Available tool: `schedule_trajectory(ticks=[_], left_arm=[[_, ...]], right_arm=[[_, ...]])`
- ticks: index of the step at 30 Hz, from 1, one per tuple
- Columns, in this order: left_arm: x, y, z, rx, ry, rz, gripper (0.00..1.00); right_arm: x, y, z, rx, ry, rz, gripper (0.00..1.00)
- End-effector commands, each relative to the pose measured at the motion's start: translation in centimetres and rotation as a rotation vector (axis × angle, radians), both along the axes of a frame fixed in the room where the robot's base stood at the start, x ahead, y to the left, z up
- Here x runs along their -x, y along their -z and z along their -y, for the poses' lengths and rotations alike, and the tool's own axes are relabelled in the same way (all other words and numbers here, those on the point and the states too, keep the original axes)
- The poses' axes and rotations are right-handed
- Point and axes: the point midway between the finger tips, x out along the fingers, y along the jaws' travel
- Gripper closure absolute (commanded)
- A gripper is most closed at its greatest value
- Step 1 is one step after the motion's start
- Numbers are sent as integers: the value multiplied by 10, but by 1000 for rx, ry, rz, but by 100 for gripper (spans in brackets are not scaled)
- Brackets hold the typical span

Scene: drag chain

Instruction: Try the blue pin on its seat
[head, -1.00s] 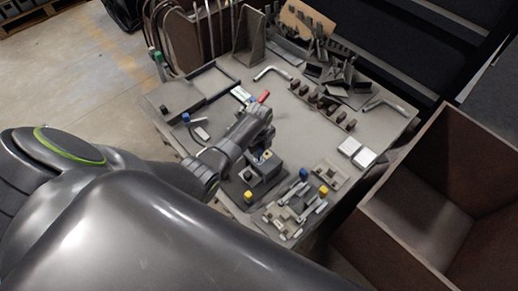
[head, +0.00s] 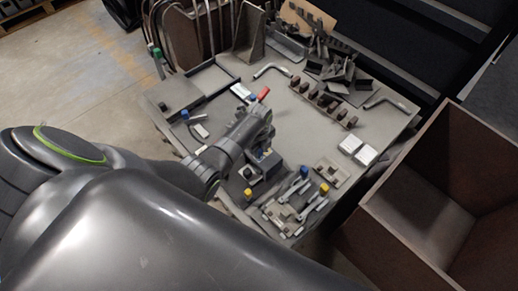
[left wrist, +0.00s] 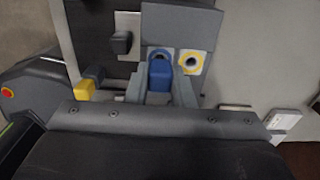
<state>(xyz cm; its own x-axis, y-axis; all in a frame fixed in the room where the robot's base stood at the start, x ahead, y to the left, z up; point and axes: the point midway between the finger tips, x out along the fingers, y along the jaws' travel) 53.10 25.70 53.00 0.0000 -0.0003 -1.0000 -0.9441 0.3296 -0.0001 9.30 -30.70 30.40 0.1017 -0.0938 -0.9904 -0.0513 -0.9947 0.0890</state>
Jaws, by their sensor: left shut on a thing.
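My left gripper (head: 263,146) is over the dark grey block (head: 268,166) near the front of the table. In the left wrist view my left gripper (left wrist: 160,88) is shut on the blue pin (left wrist: 160,75). The grey block (left wrist: 181,22) has a blue-ringed seat (left wrist: 160,52) and, to its right, a yellow-ringed seat (left wrist: 190,62). The blue pin is at the near side of the blue-ringed seat in the picture. I cannot tell whether its tip touches the seat. In the head view the arm hides the pin and both seats. My right gripper is not in view.
A black knob (left wrist: 121,42) stands left of the block, and a yellow-topped piece (left wrist: 85,90) stands nearer. Clamps with blue (head: 304,172) and yellow (head: 324,188) ends lie right of the block. A brown bin (head: 440,190) stands beyond the table's right edge.

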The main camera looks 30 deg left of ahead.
Motion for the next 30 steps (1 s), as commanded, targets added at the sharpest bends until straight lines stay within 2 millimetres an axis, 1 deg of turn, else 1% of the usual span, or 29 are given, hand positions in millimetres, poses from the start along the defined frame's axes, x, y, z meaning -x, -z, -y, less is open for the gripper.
schedule_trajectory(ticks=[30], left_arm=[[0, 20, 0, 0, 0, 1, 100]], right_arm=[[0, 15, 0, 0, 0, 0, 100]])
